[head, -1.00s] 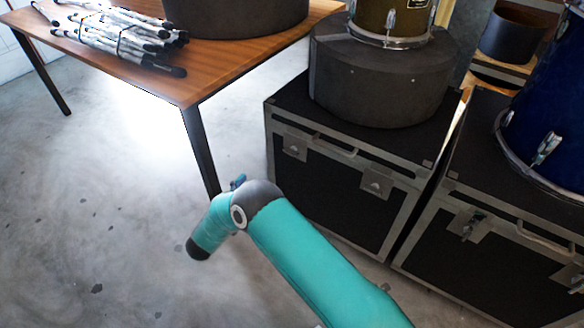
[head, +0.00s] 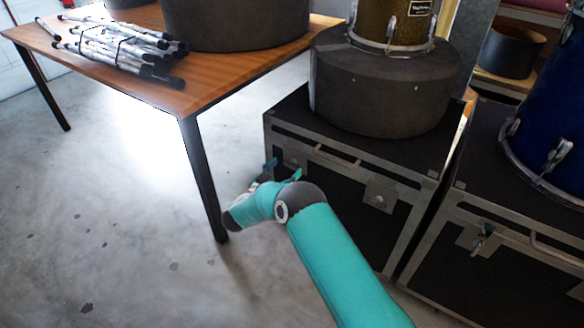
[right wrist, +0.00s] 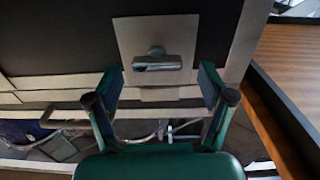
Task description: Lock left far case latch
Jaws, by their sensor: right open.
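The left black case (head: 335,195) has two metal latches on its front. Its left latch (head: 297,157) is partly hidden by my right gripper (head: 283,170) in the head view. In the right wrist view this latch is a grey plate (right wrist: 155,28) with a small metal handle (right wrist: 158,62) lying crosswise. My right gripper (right wrist: 163,80) is open, its two teal fingers on either side of the handle; I cannot tell if they touch the plate. The other latch (head: 380,195) is free, to the right. My left gripper is not in view.
A grey drum case (head: 380,90) with a gold drum (head: 395,22) stands on the left case. A second case (head: 480,270) with a blue drum (head: 555,120) stands at right. A wooden table (head: 200,95) with bundled sticks is at left. The floor between is clear.

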